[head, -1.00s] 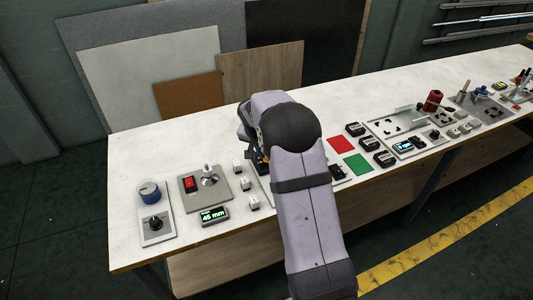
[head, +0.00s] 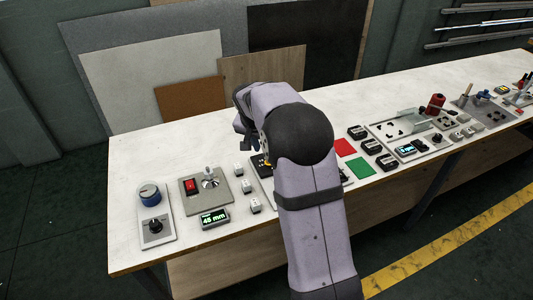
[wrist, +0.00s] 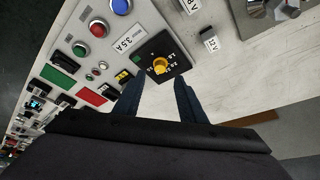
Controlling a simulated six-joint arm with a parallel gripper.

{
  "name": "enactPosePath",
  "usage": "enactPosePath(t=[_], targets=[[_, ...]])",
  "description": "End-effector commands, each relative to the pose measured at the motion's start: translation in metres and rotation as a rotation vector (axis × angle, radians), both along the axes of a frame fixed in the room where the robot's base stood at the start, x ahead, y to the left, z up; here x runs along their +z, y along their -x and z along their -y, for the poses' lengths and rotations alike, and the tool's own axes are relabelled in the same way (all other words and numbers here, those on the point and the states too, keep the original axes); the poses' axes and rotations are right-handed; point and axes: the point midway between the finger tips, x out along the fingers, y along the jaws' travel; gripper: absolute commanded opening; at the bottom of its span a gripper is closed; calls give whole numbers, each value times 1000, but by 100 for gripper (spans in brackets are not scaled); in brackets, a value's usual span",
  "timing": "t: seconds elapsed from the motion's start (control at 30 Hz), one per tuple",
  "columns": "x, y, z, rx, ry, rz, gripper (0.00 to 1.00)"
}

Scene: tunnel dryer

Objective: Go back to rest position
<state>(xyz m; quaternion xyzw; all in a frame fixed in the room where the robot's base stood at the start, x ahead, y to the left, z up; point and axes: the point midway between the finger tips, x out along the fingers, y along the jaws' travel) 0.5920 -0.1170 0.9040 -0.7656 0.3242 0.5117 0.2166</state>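My gripper (wrist: 158,95) is at the bottom middle of the wrist view, with its two dark fingers apart and nothing between them. Beyond the fingertips is a yellow rotary knob (wrist: 161,66) on a black plate, set in a grey panel (wrist: 136,42). The fingers look clear of the knob. In the head view my arm stands over the middle of the bench (head: 130,157). It hides most of the gripper and much of the panel.
Left on the bench are a blue knob unit (head: 149,195), a red switch panel (head: 190,184) and a "46 mm" display (head: 214,217). Right of my arm are a red mat (head: 344,147), a green mat (head: 360,167) and several black modules. Boards lean behind.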

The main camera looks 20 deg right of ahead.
Motion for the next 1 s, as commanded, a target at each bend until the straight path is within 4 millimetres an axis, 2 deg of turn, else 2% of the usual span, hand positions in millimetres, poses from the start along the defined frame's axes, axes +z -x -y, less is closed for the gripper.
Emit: enactPosePath(t=[0.2, 0.67, 0.77, 0.87, 1.0], targets=[[10, 3, -3, 0, -1, -1, 37], [11, 5, -4, 6, -2, -4, 37], [15, 15, -10, 33, -6, -21, 37], [20, 34, -20, 92, -13, -54, 37], [29, 81, -41, 222, -34, -127, 37]])
